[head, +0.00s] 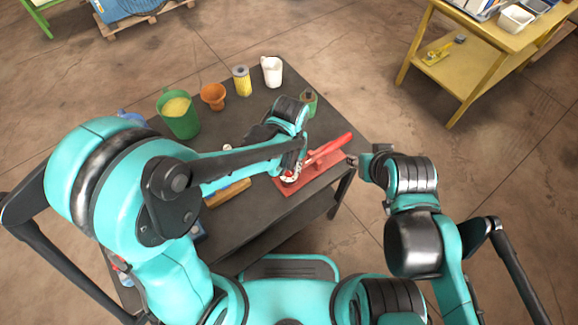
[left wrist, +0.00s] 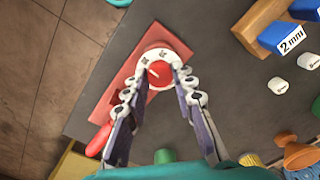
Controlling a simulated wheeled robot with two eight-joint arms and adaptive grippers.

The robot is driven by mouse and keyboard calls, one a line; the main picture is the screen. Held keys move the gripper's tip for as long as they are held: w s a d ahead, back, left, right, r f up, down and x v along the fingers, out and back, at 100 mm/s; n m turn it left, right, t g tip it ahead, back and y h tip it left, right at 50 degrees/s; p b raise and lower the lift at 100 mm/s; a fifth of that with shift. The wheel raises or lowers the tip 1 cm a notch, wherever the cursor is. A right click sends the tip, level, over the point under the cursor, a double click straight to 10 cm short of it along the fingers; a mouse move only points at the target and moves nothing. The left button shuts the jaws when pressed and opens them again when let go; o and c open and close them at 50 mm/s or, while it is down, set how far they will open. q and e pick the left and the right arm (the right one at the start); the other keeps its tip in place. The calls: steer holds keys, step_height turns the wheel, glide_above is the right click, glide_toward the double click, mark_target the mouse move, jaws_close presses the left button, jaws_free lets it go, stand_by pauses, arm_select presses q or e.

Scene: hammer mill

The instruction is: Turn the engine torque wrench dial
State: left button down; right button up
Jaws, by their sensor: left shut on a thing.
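The red torque wrench (head: 330,149) lies on a red base (head: 313,177) near the right front edge of the dark table. In the left wrist view, its round white scale with a red dial knob (left wrist: 160,73) sits at the end of the red base (left wrist: 125,80). My left gripper (head: 291,173) reaches down over the dial end. In the left wrist view, its two fingers (left wrist: 159,84) are on either side of the red knob and shut on it. My right gripper (head: 365,160) is off the table's right edge, apart from the wrench; its fingers are hard to make out.
A blue block marked 2 mm (left wrist: 287,38) lies near the dial. A yellow bench (head: 480,65) stands at the upper right.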

mark_target(289, 171)
stand_by(0.5)
arm_select(q)
steer(key=c, duration=1.2)
jaws_free()
step_height(289, 171, up, 12)
steer(key=s+a+t, duration=0.1)
steer(key=a+t, duration=0.1)
steer(key=a, duration=0.4)
steer(key=s+a+r+t, duration=0.1)
steer(key=s+a+t, duration=0.1)
steer(key=a, duration=0.3)
steer(key=s+a+t, duration=0.2)
steer(key=a+t, duration=0.1)
steer(key=a, duration=0.3)
steer(key=shift+a+r+n, duration=0.25)
steer(key=shift+a+n, duration=0.05)
steer(key=shift+n, duration=0.1)
